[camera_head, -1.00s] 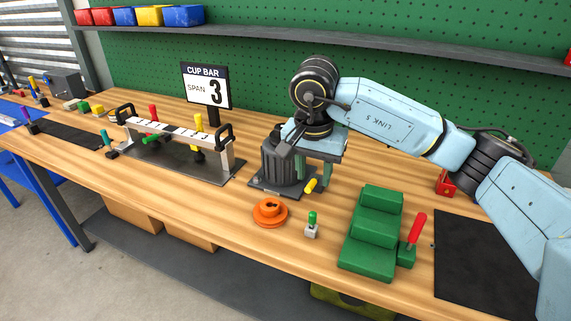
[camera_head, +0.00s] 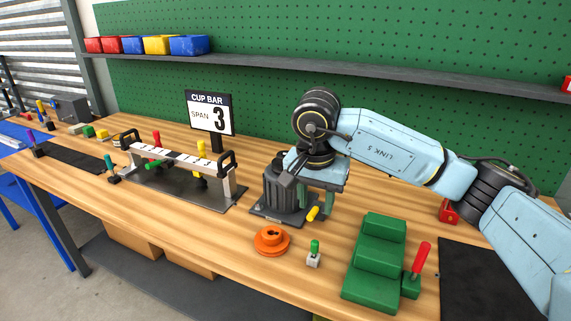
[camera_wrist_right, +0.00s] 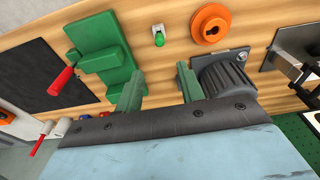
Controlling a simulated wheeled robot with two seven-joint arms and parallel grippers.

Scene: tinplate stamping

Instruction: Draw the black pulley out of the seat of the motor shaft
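The dark grey ribbed motor (camera_head: 283,191) stands on a dark base plate near the middle of the bench. It also shows in the right wrist view (camera_wrist_right: 222,76), to the right of the fingers. I cannot make out the black pulley or the shaft seat; my arm covers part of the motor's top. My right gripper (camera_head: 318,198) points down just right of the motor. In the right wrist view its two green fingers (camera_wrist_right: 159,75) are apart, with bare wood visible between them. My left gripper is in neither view.
In front of the motor are an orange disc (camera_head: 272,241) and a small green-topped switch (camera_head: 314,254). A green stepped block (camera_head: 375,262) with a red lever (camera_head: 421,257) stands to the right. The cup bar (camera_head: 180,159) fixture and sign (camera_head: 210,115) are left.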

